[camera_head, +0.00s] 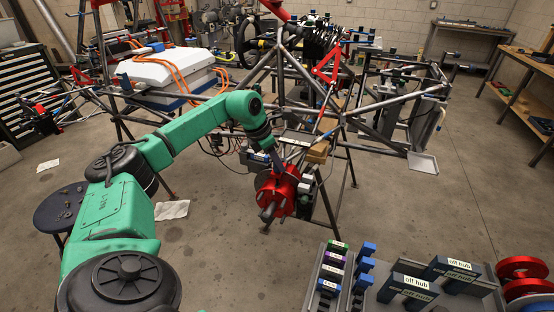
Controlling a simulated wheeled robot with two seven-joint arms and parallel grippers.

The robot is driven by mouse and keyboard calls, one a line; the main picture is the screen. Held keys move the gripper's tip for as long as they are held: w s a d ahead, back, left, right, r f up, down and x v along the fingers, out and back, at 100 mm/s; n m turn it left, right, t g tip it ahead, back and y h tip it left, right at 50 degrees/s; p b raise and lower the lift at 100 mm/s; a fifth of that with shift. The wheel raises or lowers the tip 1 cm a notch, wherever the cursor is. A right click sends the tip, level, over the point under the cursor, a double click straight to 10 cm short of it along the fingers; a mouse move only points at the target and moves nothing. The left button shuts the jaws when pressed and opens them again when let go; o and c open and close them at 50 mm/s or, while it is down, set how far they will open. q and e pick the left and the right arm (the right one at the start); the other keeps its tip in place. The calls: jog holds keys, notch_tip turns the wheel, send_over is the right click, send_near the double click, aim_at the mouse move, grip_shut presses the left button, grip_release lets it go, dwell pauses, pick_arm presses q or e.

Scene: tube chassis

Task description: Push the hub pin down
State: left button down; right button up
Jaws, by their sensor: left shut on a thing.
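The red hub (278,193) is at the front of the tube chassis (340,112), with several grey studs and a dark centre on its face. My left arm reaches over from the left, and my left gripper (275,158) is at the top of the hub, pointing down. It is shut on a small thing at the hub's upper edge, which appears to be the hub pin. The pin is mostly hidden by the fingers, and its depth cannot be told. My right gripper is not in view.
A grey tray (376,295) at the front right holds blue parts and dark brackets labelled "off hub" (416,282). Red rings (522,268) lie beside it. A round dark stool (60,208) stands at left.

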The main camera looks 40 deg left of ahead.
pick_arm(q)
jog(key=shift+s+f, duration=0.1)
jog(key=c, duration=0.7)
grip_release()
jog(key=shift+o, duration=0.3)
jog(key=v, duration=1.4)
jog(key=shift+r, duration=0.25)
jog(key=shift+d, duration=0.1)
